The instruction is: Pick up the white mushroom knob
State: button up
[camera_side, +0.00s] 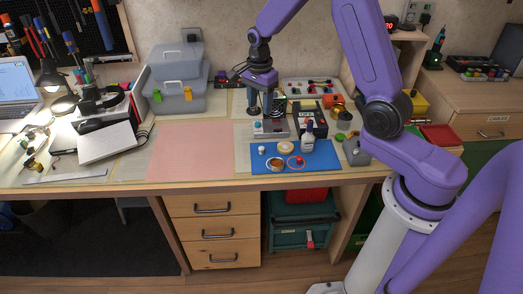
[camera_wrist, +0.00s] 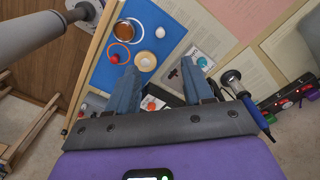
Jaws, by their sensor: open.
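The white mushroom knob (camera_side: 262,150) stands near the left edge of the blue mat (camera_side: 258,166). In the wrist view the knob (camera_wrist: 160,32) shows as a small round white top on the mat (camera_wrist: 180,35). My gripper (camera_side: 261,108) is above the back of the bench, behind and higher than the knob. In the wrist view my gripper (camera_wrist: 160,76) has its two fingers wide apart with nothing held between them. The knob lies beyond the fingertips, apart from them.
A grey box (camera_side: 270,128) is below my gripper. The pink sheet (camera_side: 190,150) at left is clear.

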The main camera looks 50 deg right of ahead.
send_over(261, 147)
jog(key=f, duration=1.2)
jog(key=shift+s+a+f, duration=0.1)
jog(key=shift+a+f, duration=0.05)
jog(key=shift+a, duration=0.05)
jog(key=shift+d+f, duration=0.15)
jog(key=shift+f, duration=2.5)
grip_shut()
